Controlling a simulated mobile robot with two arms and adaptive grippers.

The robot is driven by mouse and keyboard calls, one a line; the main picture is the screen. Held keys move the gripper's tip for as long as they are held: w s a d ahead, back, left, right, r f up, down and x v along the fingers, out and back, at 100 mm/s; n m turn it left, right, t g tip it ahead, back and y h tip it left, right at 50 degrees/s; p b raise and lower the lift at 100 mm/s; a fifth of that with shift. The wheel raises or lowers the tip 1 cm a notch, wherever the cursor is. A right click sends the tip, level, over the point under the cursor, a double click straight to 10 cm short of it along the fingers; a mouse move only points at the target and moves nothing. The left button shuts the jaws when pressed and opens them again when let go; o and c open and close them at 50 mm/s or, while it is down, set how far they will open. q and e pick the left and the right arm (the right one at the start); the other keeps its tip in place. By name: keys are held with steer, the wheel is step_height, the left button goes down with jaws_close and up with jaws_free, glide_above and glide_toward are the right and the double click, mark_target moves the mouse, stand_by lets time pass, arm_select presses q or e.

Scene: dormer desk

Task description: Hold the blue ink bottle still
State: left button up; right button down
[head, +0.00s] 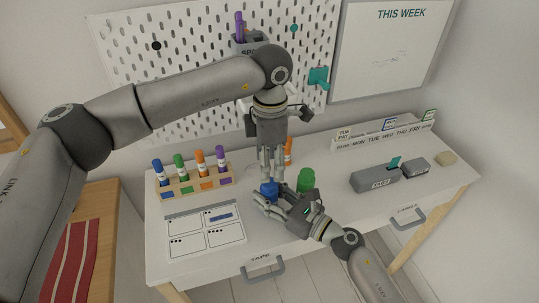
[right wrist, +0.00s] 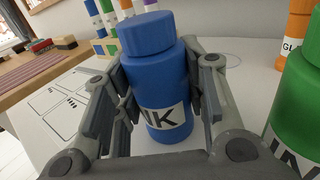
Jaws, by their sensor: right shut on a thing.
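The blue ink bottle (head: 268,188) stands upright on the white desk with its blue cap on. In the right wrist view the bottle (right wrist: 160,88) is between the pads of my right gripper (right wrist: 160,100), which is shut on its body; part of its label shows. In the head view my right gripper (head: 275,203) reaches in from the lower right. My left gripper (head: 272,178) points down just above the bottle. Its fingers look close together, but whether they are open or shut is unclear. The right wrist view shows nothing touching the cap.
A green bottle (head: 306,180) stands close right of the blue one, with an orange bottle (head: 288,150) behind. A marker rack (head: 195,185) and a card sheet (head: 205,232) lie left. A grey box (head: 375,180) sits right. The pegboard (head: 200,70) rises behind.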

arm_select(q)
steer(key=n, duration=0.2)
steer(key=r+n, duration=0.1)
steer(key=n, duration=0.1)
steer(key=r+n, duration=0.1)
steer(key=n, duration=0.1)
steer(key=shift+n, duration=0.4)
steer(key=shift+f, duration=0.15)
steer(key=shift+f, duration=3.9)
steer(key=shift+c, duration=0.4)
steer(key=c, duration=1)
steer(key=o, duration=1.2)
steer(key=shift+r, duration=0.15)
